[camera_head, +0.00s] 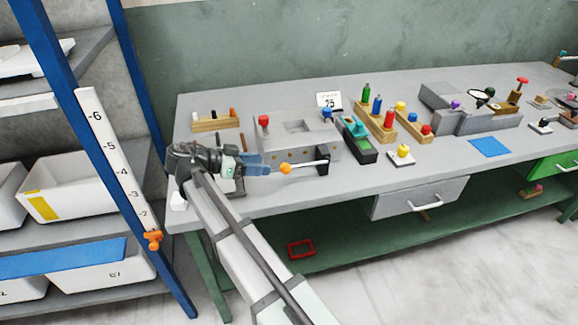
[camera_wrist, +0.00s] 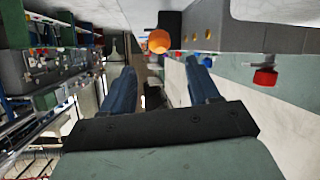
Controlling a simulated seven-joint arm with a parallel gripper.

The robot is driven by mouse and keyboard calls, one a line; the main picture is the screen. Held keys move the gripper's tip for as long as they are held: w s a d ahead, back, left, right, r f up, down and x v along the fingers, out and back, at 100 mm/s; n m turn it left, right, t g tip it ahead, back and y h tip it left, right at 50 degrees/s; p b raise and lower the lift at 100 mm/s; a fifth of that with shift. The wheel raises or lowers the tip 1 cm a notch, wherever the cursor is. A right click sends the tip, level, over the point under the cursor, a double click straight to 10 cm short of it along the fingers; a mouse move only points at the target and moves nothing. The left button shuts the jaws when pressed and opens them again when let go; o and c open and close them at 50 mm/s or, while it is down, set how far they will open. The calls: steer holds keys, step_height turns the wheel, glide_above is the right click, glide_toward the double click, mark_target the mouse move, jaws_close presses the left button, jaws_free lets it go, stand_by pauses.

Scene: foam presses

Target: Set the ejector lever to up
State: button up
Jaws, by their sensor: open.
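The lever, a pale rod with an orange ball end (camera_head: 285,168), sticks out from a black pivot block (camera_head: 323,161) on the front of the grey press (camera_head: 290,148). The rod lies near level, ball to the left. My gripper (camera_head: 268,165) is just left of the ball, its blue fingers pointing towards it. In the wrist view the orange ball (camera_wrist: 159,41) lies ahead of my open gripper (camera_wrist: 163,70), roughly between the fingertips. Nothing is held. I cannot tell the exact gap between fingertips and ball.
A wooden block with pegs (camera_head: 216,124) is behind my gripper. A green-and-black device (camera_head: 357,140) and a yellow button box (camera_head: 402,155) stand right of the lever. The bench front edge is close below.

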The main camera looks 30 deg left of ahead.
mark_target(282, 165)
steer(key=x, duration=1)
steer(key=shift+w+d+f, duration=0.1)
steer(key=shift+w+d, duration=0.05)
steer(key=shift+w, duration=0.1)
jaws_close()
